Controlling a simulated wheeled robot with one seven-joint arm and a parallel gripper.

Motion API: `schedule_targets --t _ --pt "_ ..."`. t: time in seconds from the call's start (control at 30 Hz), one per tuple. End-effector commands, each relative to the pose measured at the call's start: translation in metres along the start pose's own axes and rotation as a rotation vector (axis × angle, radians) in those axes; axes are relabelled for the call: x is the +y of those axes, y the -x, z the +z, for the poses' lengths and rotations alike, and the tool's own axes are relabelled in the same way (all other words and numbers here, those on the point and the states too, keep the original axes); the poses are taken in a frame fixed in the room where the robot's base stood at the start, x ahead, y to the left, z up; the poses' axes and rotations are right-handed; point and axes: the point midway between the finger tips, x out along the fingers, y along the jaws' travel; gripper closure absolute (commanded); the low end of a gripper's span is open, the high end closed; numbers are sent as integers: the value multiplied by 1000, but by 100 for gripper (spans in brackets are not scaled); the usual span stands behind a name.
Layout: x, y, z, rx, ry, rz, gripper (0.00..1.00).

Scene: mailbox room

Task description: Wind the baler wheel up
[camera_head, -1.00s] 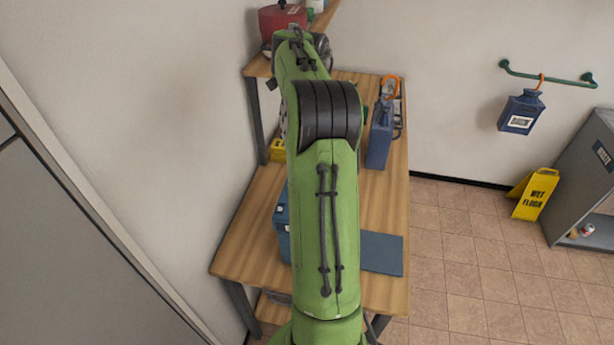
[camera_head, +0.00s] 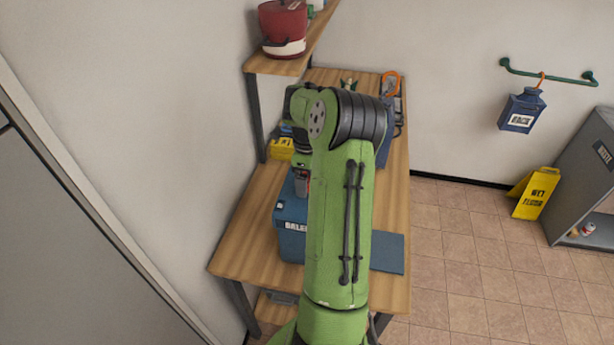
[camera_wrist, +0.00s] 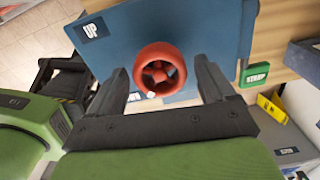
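The blue baler (camera_head: 291,222) stands on the wooden desk in the head view, partly hidden by my arm. In the wrist view, its blue face (camera_wrist: 205,25) carries a red spoked wheel (camera_wrist: 160,68). An "UP" label (camera_wrist: 91,30) is at upper left of the wheel. A second label below the wheel is partly hidden by my gripper. My gripper (camera_wrist: 162,66) is open, with one finger on each side of the wheel in the picture. I cannot tell whether the fingers touch it. The wheel is hidden in the head view.
A yellow box (camera_head: 282,147) sits behind the baler, and a flat blue panel (camera_head: 387,252) lies at the desk's front right. A shelf with a red pot (camera_head: 283,27) is above the desk's back left. A yellow wet-floor sign (camera_head: 535,193) stands right on open tiled floor.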

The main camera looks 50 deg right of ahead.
Motion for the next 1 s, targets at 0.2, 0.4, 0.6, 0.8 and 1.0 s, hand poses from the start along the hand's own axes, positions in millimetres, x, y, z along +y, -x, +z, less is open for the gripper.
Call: schedule_targets --t 0.2,0.4,0.6,0.8,1.0 --pt "0 0 0 0 1 0 52" --pt "0 0 0 0 2 0 70" --pt "0 0 0 1 33 0 70" --pt "0 0 0 1 134 -2 70" --pt "0 0 0 1 302 -2 70"
